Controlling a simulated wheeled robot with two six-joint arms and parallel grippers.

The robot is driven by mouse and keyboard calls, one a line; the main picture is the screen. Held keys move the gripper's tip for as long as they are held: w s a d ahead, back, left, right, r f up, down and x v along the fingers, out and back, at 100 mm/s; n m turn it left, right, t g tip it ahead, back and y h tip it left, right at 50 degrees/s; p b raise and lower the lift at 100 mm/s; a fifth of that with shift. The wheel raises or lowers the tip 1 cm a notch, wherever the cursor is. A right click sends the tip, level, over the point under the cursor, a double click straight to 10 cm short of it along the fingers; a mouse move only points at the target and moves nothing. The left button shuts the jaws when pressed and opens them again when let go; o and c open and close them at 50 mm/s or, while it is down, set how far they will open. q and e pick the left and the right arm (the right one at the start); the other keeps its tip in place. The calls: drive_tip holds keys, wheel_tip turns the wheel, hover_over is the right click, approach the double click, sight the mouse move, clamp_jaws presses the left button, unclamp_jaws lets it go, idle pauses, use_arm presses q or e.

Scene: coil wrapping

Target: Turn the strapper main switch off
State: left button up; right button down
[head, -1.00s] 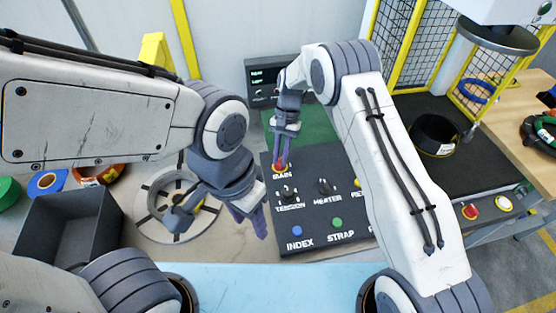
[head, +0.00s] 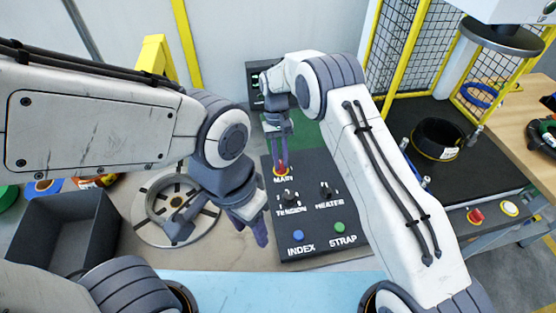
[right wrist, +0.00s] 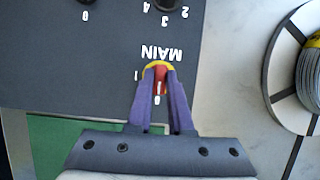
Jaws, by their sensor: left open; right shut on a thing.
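The main switch (head: 281,170) is a red handle on a yellow base at the top left of the dark control panel (head: 318,222), above the printed word MAIN. My right gripper (head: 279,164) points down and is shut on the handle. In the right wrist view, the red handle (right wrist: 160,78) lies between the purple fingers of this gripper (right wrist: 159,84). The handle lines up with the "0" mark, and the "1" mark is to its left. The fingers hide part of the switch. My left gripper (head: 218,230) is open and empty, left of the panel.
TENSION (head: 291,198) and HEATER (head: 327,190) knobs sit below the switch, with a blue INDEX button (head: 298,235) and green STRAP button (head: 339,228) lower. A dark bin (head: 65,235) and a round spoked plate (head: 140,221) are left. A black coil (head: 438,138) lies right.

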drive_tip(key=shift+f, duration=0.1)
drive_tip(key=c, duration=0.8)
unclamp_jaws()
drive_tip(key=shift+w, duration=0.1)
drive_tip(key=b+v, duration=0.2)
drive_tip(key=v, duration=0.8)
drive_tip(key=shift+r, duration=0.3)
